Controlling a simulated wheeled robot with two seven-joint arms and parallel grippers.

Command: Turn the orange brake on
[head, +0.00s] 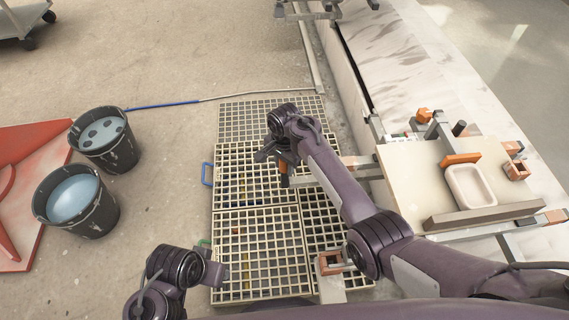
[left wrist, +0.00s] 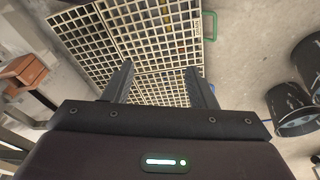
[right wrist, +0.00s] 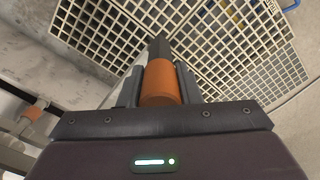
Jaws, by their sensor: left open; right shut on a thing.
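The orange brake shows as an orange cylinder (right wrist: 160,84) on a dark bar in the right wrist view. In the head view the orange grip (head: 284,168) is small and partly hidden by my gripper. My right gripper (head: 272,156) is shut on it, with one finger on each side in the right wrist view (right wrist: 159,88). My left gripper (left wrist: 162,85) is open and empty above the floor grating in the left wrist view. In the head view my left arm is at the lower left, its fingers hard to make out.
Floor grating (head: 257,207) lies below both grippers. Two dark buckets (head: 118,160) (head: 103,222) stand left. At right a cream board (head: 408,178) carries a white dish (head: 470,186) and an orange block (head: 459,159). An orange bracket (head: 329,263) sits near the front.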

